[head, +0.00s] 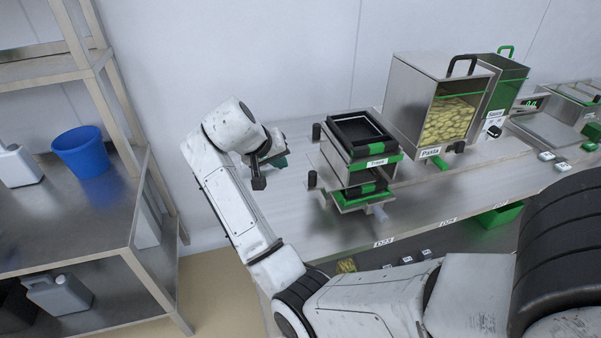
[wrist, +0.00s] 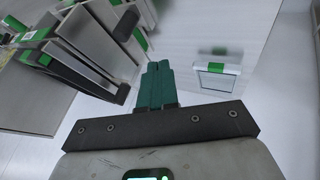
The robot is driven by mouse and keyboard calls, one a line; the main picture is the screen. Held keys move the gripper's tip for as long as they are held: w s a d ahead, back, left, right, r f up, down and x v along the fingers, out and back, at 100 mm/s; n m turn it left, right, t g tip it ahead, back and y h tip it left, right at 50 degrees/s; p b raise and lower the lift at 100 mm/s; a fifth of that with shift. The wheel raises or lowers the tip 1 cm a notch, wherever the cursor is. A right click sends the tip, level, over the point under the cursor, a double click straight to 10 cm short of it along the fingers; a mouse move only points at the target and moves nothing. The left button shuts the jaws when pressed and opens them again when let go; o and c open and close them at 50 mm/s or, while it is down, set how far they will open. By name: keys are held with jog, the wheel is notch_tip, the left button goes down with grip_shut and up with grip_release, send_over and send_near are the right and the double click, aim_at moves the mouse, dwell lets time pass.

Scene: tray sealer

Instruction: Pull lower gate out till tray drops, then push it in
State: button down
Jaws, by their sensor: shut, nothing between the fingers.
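The tray dispenser (head: 345,160), a metal frame labelled "Trays", stands on the bench with black trays (head: 362,129) stacked in its top. Black knobs stick out on its left side: an upper one (head: 316,131) and a lower one (head: 312,179), at the lower gate's level. A black tray-like piece with a green band (head: 368,189) shows in the bottom opening. My gripper (head: 281,162) is left of the dispenser, apart from the knobs. In the wrist view its teal fingers (wrist: 154,88) are together and empty, with the dispenser (wrist: 85,45) tilted at upper left.
A clear-fronted pasta bin (head: 445,118) and a green bin (head: 508,82) stand right of the dispenser. A shelf rack (head: 130,215) with a blue bucket (head: 82,152) is at left. The bench (head: 420,205) in front is mostly clear.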

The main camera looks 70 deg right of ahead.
aim_at(319, 169)
jog(key=s+d+f, duration=0.4)
jog(key=d+f, duration=0.3)
jog(key=d, duration=0.1)
jog(key=shift+s+d+f+p, duration=0.15)
jog(key=shift+d+f+p, duration=0.15)
jog(key=shift+f, duration=0.1)
jog(key=shift+s+d+r+p, duration=0.15)
jog(key=shift+s+d+p, duration=0.6)
jog(key=shift+s+p, duration=0.15)
jog(key=shift+s+d, duration=0.15)
